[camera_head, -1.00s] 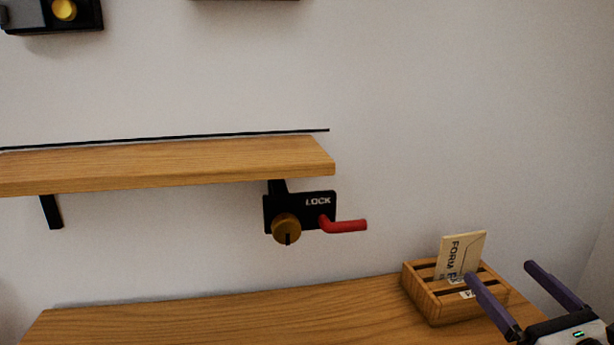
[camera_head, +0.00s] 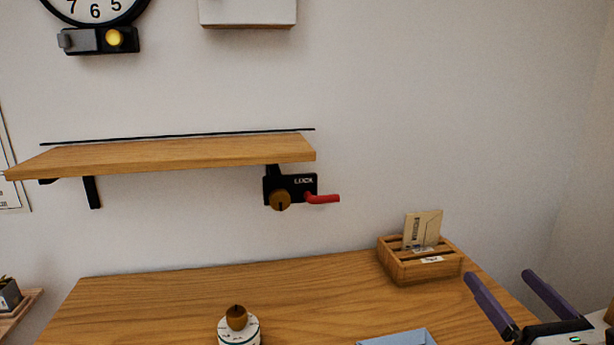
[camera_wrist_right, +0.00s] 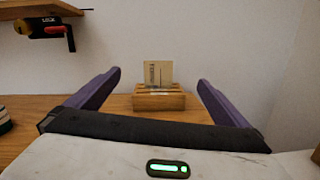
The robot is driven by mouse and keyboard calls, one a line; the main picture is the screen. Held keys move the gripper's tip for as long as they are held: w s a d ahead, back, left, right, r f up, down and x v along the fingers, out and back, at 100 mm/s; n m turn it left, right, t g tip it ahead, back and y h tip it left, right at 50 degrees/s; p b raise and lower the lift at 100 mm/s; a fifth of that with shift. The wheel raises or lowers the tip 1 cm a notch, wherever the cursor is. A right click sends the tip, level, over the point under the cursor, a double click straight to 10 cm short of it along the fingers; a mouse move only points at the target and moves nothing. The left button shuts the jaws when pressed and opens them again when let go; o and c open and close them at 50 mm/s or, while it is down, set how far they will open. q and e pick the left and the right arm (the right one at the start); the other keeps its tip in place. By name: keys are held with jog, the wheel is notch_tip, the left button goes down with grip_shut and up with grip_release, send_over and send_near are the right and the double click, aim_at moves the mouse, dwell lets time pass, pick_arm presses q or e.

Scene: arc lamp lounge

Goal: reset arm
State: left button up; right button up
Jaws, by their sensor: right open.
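My right gripper (camera_head: 509,290) is at the lower right of the head view, over the right end of the wooden table (camera_head: 190,290). Its two purple fingers are spread wide with nothing between them. In the right wrist view the open fingers (camera_wrist_right: 160,82) frame a wooden slotted holder (camera_wrist_right: 158,101) that stands farther off, with a card (camera_wrist_right: 158,74) upright in it. The gripper does not touch the holder. My left gripper is in neither view.
A wooden shelf (camera_head: 180,155) juts from the wall, with a black LOCK unit and red lever (camera_head: 322,199) under its right end. A dial with a brown knob (camera_head: 237,318) and a blue tray (camera_head: 400,338) are at the table's front. The table's middle is clear.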

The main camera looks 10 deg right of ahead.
jog(key=s+a+f+m+g+h, duration=0.2)
jog(key=s+f+m+g+h, duration=0.15)
jog(key=f+m, duration=0.6)
jog(key=s+a+f+m+g+h, duration=0.15)
jog(key=s+f+m+g, duration=0.35)
jog(key=m, duration=0.7)
jog(key=s+a+f+m+g+y, duration=0.35)
jog(key=s+a+f+m, duration=0.2)
jog(key=s+a, duration=0.25)
jog(key=s+a+f+m+g+y, duration=0.2)
jog(key=s+a+f+m+g, duration=0.3)
jog(key=s+a, duration=0.4)
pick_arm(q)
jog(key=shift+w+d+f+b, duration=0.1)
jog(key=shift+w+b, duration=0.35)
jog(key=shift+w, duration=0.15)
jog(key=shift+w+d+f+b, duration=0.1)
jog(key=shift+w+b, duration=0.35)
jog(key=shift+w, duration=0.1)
pick_arm(e)
jog(key=w+a+f+t+y, duration=0.1)
jog(key=w+a+f+t, duration=0.1)
jog(key=f, duration=0.4)
jog(key=w+a+f+t, duration=0.3)
jog(key=f+t, duration=0.1)
jog(key=f, duration=0.2)
jog(key=shift+a+y, duration=0.3)
jog(key=shift+y, duration=0.05)
